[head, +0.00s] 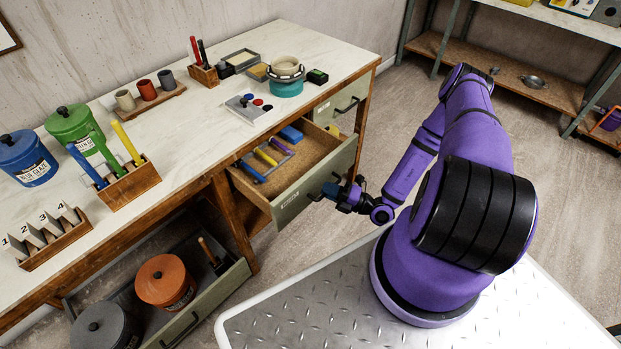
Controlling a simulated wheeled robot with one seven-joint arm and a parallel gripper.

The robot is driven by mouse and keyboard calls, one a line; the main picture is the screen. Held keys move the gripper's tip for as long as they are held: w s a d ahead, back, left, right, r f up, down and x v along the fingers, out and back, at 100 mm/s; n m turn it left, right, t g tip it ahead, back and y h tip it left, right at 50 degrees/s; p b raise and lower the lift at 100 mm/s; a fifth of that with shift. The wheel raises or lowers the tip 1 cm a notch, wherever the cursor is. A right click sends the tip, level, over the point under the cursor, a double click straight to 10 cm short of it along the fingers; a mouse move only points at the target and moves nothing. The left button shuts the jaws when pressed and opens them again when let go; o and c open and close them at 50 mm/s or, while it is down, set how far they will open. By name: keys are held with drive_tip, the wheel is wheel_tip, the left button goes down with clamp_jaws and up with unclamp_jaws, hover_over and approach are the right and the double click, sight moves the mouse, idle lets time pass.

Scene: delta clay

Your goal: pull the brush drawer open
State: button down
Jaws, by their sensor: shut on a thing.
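The brush drawer (292,207) is a green-fronted wooden drawer under the white worktop, and it stands pulled out. Inside lie several coloured brushes (265,158) with yellow, blue and purple handles, and a blue block-like item (291,134). My gripper (333,190) is at the drawer front, shut on its dark handle (326,192). The exact contact of the fingers is small and partly hidden by the gripper itself.
A lower drawer (207,302) stands open at the left with an orange pot (166,281) and a grey pot (102,325). Another drawer (341,103) is at the right end of the bench. The worktop (205,115) carries jars, holders and tools. Floor (400,112) is clear beyond my arm.

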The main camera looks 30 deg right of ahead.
drive_tip(key=s+d, duration=0.2)
drive_tip(key=s, duration=0.4)
drive_tip(key=shift+s, duration=0.4)
drive_tip(key=shift+d, duration=0.1)
drive_tip(key=c, duration=1.2)
unclamp_jaws()
drive_tip(key=v, duration=1)
drive_tip(key=shift+s+d+f, duration=0.15)
drive_tip(key=shift+s+d, duration=0.05)
drive_tip(key=shift+s, duration=0.1)
